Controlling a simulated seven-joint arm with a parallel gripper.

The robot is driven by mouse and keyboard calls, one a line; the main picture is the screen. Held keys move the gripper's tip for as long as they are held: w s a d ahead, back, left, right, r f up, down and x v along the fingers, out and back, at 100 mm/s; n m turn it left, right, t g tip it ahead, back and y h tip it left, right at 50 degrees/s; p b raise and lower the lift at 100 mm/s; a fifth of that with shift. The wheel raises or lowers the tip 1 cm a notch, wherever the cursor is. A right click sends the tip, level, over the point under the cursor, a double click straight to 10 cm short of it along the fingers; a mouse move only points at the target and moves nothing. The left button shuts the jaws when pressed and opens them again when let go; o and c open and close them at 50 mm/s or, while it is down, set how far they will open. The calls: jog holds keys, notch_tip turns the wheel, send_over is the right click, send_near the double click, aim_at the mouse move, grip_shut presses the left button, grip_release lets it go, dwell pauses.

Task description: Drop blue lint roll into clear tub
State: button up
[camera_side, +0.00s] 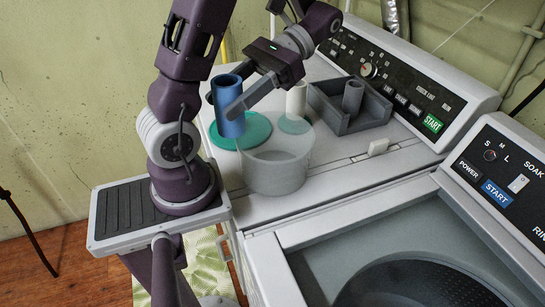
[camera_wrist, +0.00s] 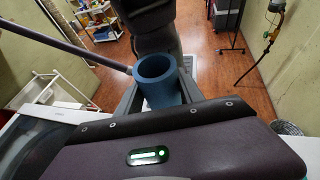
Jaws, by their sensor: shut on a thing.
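The blue lint roll (camera_side: 229,108) is an upright hollow cylinder at the left of the white machine top in the side view. My gripper (camera_side: 236,106) is shut on it. In the wrist view the blue lint roll (camera_wrist: 157,82) sits between my gripper's fingers (camera_wrist: 158,95), its open end facing the camera. The clear tub (camera_side: 277,175) is a frosted round container standing open near the front edge of the machine top, to the right of the roll and nearer the camera. The roll is outside the tub. Whether its lower end touches the surface beneath is unclear.
A teal round mat (camera_side: 256,128) shows beneath the roll and behind the tub. A grey tray (camera_side: 375,112) holds a grey roll (camera_side: 352,97). The control panel (camera_side: 410,85) rises behind.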

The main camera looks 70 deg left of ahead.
jog(key=w+r+n+t+h, duration=0.7)
jog(key=w+n+t+h, duration=0.2)
jog(key=n+t, duration=0.85)
notch_tip(320, 180, down, 11)
jog(key=g, duration=0.1)
jog(key=shift+d, duration=0.15)
jog(key=o, duration=1.4)
jog(key=shift+r, duration=0.1)
jog(key=v, duration=0.7)
